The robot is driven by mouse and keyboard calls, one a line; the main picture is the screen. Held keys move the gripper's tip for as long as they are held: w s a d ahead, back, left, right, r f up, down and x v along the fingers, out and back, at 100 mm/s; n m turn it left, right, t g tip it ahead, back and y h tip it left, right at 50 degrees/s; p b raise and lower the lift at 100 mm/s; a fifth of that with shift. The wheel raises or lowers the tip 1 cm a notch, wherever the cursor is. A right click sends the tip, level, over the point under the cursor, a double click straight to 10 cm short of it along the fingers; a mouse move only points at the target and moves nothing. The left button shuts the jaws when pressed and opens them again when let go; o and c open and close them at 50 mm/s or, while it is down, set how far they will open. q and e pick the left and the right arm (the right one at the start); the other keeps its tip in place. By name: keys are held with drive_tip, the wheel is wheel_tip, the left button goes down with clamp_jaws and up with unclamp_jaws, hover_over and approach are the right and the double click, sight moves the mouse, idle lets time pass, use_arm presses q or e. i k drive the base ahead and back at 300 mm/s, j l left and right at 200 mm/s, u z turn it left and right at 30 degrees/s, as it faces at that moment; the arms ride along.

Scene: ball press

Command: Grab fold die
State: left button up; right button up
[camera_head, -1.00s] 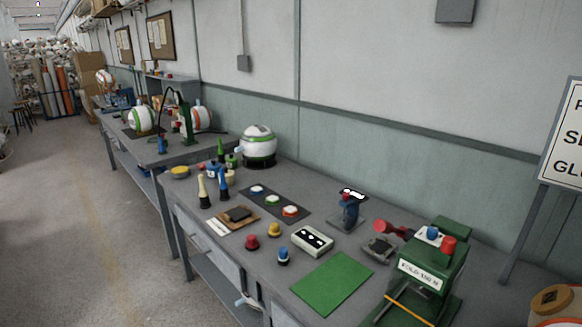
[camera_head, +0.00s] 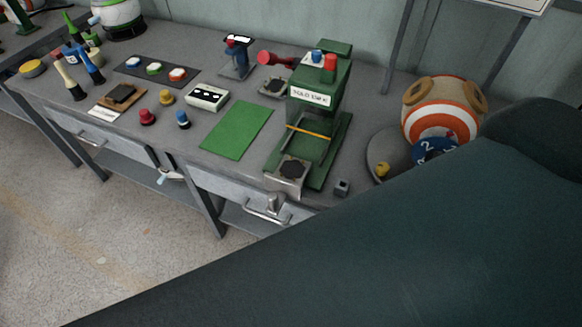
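The green press (camera_head: 315,125) stands near the table's front right, with a white label that is too blurred to read fully. A grey metal block with a dark round face (camera_head: 289,172) sits at the press's front end. A small grey block (camera_head: 341,187) lies at the table edge right of the press. Another grey block with a dark top (camera_head: 274,86) lies behind the press to the left. I cannot tell which of these is the fold die. Neither gripper shows. A large dark arm link of mine covers the lower right and hides what is behind it.
A green mat (camera_head: 236,130) lies left of the press. Red (camera_head: 147,117), yellow (camera_head: 166,97) and blue (camera_head: 183,119) knobbed pieces and a white box (camera_head: 207,98) stand further left. An orange-white ball (camera_head: 440,115) stands at right. Drawer handles (camera_head: 268,212) stick out in front.

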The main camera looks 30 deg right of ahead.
sight(291, 169)
drive_tip(key=k+z, duration=0.15)
drive_tip(key=z, duration=0.25)
drive_tip(key=k+z, duration=0.15)
drive_tip(key=z, duration=0.2)
drive_tip(key=k+l+z, duration=0.1)
drive_tip(key=z, duration=0.3)
drive_tip(key=k+l+z, duration=0.15)
drive_tip(key=z, duration=0.2)
